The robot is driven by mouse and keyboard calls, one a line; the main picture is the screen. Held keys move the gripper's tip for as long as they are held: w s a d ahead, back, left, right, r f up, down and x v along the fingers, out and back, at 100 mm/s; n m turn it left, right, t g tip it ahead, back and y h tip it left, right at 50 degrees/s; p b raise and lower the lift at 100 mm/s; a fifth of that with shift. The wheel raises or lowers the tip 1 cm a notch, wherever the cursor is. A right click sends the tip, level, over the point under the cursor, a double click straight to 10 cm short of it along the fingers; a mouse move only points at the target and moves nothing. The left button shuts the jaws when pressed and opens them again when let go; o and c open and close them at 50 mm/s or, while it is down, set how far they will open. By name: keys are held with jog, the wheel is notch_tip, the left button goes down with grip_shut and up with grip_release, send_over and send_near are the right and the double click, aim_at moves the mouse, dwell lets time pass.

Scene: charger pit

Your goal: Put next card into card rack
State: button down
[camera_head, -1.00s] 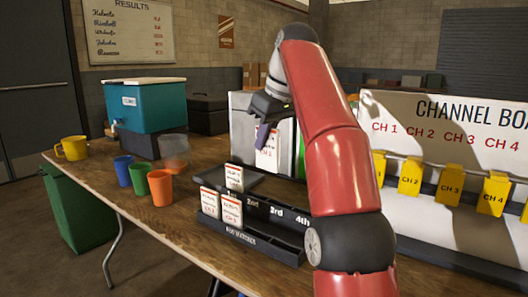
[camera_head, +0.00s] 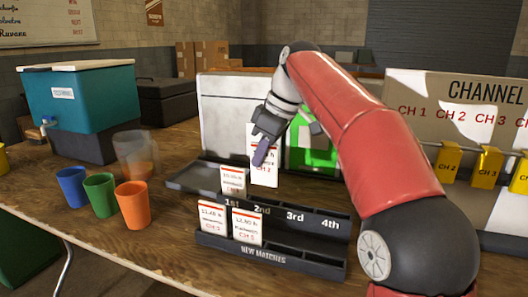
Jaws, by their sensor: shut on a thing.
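My gripper (camera_head: 264,146) is shut on a white card (camera_head: 264,170) with a red top band and red print. The card hangs upright above the back of the rack area, and the fingers cover part of its face. The black card rack (camera_head: 275,255) has slots marked 1st to 4th and a "NEW MATCHES" label. Two cards stand in its front row at the left, a left card (camera_head: 213,216) and a right card (camera_head: 248,227). Another card (camera_head: 232,180) stands behind the rack at the dark tray (camera_head: 190,183). The 3rd and 4th places look empty.
Blue, green and orange cups (camera_head: 132,205) and a clear cup (camera_head: 136,155) stand left of the rack. A teal cooler (camera_head: 80,98) stands behind them. The channel board (camera_head: 455,100) with yellow tags (camera_head: 448,160) is at right.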

aim_at(275, 145)
jog(key=shift+f+b, duration=1.85)
jog(key=shift+f, duration=1)
jog(key=c, duration=1.5)
grip_release()
jog(key=p+v, duration=0.2)
jog(key=v, duration=0.5)
jog(key=shift+d+r, duration=0.15)
jog(key=shift+r, duration=0.25)
